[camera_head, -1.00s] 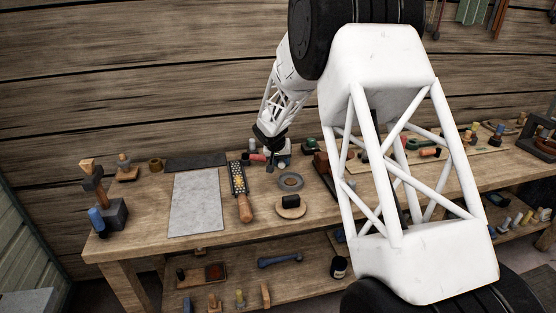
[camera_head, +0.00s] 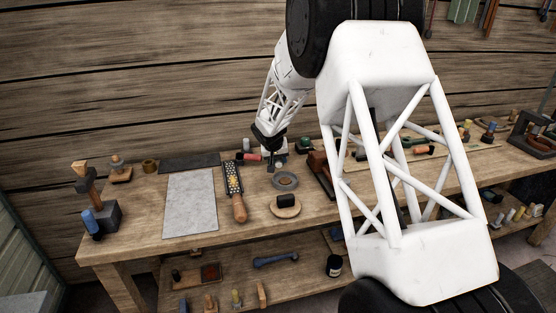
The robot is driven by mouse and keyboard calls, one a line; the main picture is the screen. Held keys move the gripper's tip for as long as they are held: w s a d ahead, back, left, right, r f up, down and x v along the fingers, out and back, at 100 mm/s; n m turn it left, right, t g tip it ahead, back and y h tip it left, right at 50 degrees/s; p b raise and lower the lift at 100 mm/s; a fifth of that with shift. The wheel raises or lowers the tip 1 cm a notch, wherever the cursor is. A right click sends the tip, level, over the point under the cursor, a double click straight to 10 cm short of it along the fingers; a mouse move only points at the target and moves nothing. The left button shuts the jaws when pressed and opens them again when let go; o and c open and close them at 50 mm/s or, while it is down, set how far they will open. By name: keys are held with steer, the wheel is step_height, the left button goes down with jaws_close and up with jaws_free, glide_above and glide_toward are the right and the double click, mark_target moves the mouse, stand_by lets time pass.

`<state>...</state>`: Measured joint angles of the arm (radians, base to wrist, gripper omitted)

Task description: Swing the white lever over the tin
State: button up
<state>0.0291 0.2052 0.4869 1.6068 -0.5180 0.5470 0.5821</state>
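My gripper (camera_head: 271,166) hangs low over the back middle of the workbench, its dark fingers pointing down. It is small in view, and I cannot tell whether the fingers are apart or together. A small pale object (camera_head: 281,160) shows just behind and to the right of the fingers, mostly hidden by them; I cannot tell whether it is the white lever. A round grey ring-shaped piece (camera_head: 285,181) lies just in front and right of the fingers, possibly the tin's rim. Contact with the fingers is not clear.
A rasp with a wooden handle (camera_head: 239,212) and a grey sheet (camera_head: 190,205) lie left. A round wooden block with a dark top (camera_head: 286,206) stands in front. A red-handled item (camera_head: 250,157) lies close left of my gripper. My white arm link hides much of the bench's right.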

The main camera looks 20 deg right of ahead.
steer(key=shift+r, duration=0.15)
steer(key=v, duration=0.7)
steer(key=shift+r, duration=0.2)
steer(key=shift+s+a, duration=0.1)
steer(key=shift+s, duration=0.05)
stand_by(0.5)
steer(key=s+a+r, duration=0.1)
steer(key=s+r, duration=0.4)
steer(key=s, duration=0.4)
steer(key=s+r+y, duration=0.1)
steer(key=s+r, duration=0.3)
steer(key=s, duration=0.5)
steer(key=s+a+r, duration=0.1)
steer(key=s+r, duration=0.4)
steer(key=s, duration=0.5)
steer(key=s+a+n+y, duration=0.1)
steer(key=s, duration=1.3)
steer(key=s+a+f+n+g+y, duration=0.1)
steer(key=s, duration=1.2)
steer(key=shift+s+a+f, duration=0.3)
steer(key=shift+s, duration=0.1)
